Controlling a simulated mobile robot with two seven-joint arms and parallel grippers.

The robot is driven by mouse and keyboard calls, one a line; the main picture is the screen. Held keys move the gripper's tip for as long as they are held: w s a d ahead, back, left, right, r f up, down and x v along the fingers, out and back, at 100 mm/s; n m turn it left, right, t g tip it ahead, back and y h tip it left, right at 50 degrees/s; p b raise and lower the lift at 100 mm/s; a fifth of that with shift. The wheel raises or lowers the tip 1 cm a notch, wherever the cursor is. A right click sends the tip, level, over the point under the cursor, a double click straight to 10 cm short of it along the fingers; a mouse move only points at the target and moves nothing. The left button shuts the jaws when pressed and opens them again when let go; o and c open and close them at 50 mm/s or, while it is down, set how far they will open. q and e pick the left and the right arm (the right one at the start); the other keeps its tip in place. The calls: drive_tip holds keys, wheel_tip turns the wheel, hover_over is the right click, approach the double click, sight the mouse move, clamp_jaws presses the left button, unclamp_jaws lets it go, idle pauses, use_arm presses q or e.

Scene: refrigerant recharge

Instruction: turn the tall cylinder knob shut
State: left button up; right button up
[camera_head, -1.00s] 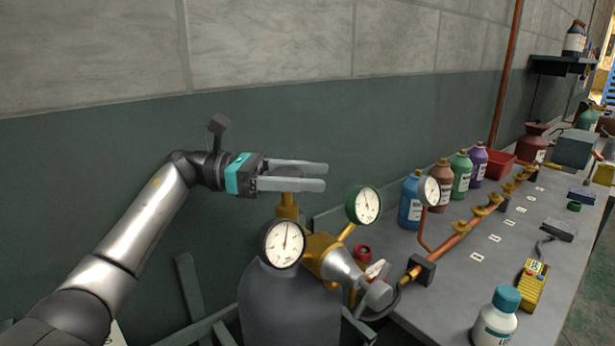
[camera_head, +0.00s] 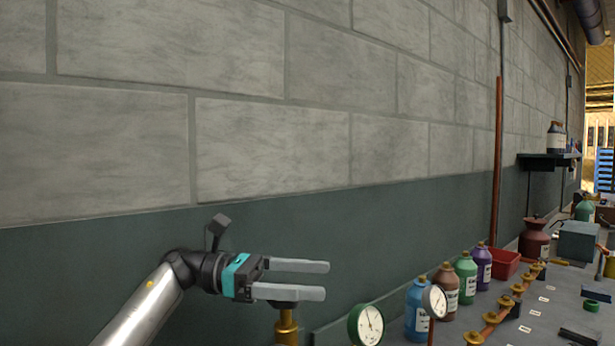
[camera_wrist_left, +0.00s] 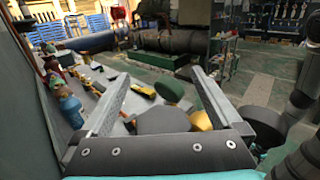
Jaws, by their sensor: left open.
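The tall cylinder's brass valve (camera_head: 287,329) shows at the bottom edge of the head view, with its grey knob (camera_head: 285,305) on top. The cylinder body is out of the head view. My left gripper (camera_head: 328,280) is open and empty, its two fingers pointing right. The nearer finger passes just over the knob and partly hides it. In the left wrist view, a grey round disc (camera_wrist_left: 165,121), which looks like the knob, shows between the open fingers (camera_wrist_left: 163,78). I cannot tell whether they touch it. My right gripper is not in view.
A green-rimmed gauge (camera_head: 367,325) stands right of the valve. Beyond it are a white gauge (camera_head: 434,301), the brass manifold (camera_head: 492,322), several bottles and a red bin (camera_head: 500,263) on the bench. The wall (camera_head: 270,150) runs behind. A dark round part (camera_wrist_left: 263,121) is beside the right finger.

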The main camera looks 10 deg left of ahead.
use_arm(q)
wheel_tip(320, 180, up, 18)
drive_tip(key=p, duration=0.2)
drive_tip(key=shift+f, duration=0.2)
